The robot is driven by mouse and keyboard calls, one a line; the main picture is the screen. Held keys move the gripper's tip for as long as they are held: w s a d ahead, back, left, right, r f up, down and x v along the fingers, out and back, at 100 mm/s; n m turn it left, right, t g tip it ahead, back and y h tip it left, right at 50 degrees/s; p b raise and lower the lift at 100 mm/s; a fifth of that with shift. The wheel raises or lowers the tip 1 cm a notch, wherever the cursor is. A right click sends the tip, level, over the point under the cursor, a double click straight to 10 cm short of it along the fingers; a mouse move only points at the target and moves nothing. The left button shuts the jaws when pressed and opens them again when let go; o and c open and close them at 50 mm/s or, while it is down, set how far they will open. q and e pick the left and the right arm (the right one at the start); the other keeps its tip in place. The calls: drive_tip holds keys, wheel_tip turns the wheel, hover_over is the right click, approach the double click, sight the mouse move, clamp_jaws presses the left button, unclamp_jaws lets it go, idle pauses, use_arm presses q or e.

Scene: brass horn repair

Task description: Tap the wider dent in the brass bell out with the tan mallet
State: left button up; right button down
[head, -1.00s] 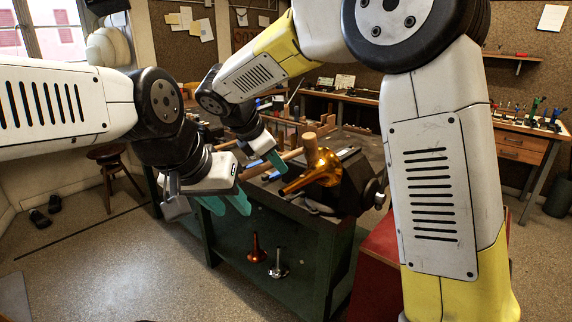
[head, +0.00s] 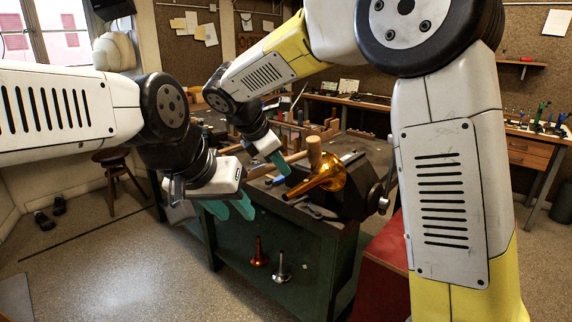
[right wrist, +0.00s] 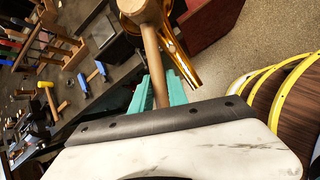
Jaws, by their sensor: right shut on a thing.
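The tan mallet's head (head: 314,152) is upright beside the rim of the brass bell (head: 328,178). Contact between them cannot be told. My right gripper (head: 280,163) is shut on the mallet's handle (head: 295,157). In the right wrist view the handle (right wrist: 152,50) runs out between the teal fingers (right wrist: 160,93) to the mallet head (right wrist: 138,10), which hides part of the bell (right wrist: 182,62). The bell lies tilted by a dark block on the bench, its narrow end towards the front left. Its dents cannot be made out. My left gripper (head: 230,209) is open and empty, left of the bench front.
The green bench (head: 300,245) holds tools and wooden racks behind the mallet. Two small horn parts, one copper (head: 259,252) and one silver (head: 281,268), stand on its lower shelf. A red box (head: 382,262) is at right.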

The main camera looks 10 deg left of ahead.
drive_tip(key=f, duration=0.3)
drive_tip(key=shift+w+d+f, duration=0.25)
drive_tip(key=shift+w+f, duration=0.1)
drive_tip(key=shift+r, duration=0.15)
drive_tip(key=shift+s+a+r, duration=0.1)
drive_tip(key=shift+s+r, duration=0.05)
drive_tip(key=shift+r, duration=0.55)
drive_tip(key=shift+s+a+r, duration=0.1)
drive_tip(key=shift+r, duration=0.55)
drive_tip(key=shift+r, duration=0.1)
drive_tip(key=shift+r, duration=0.3)
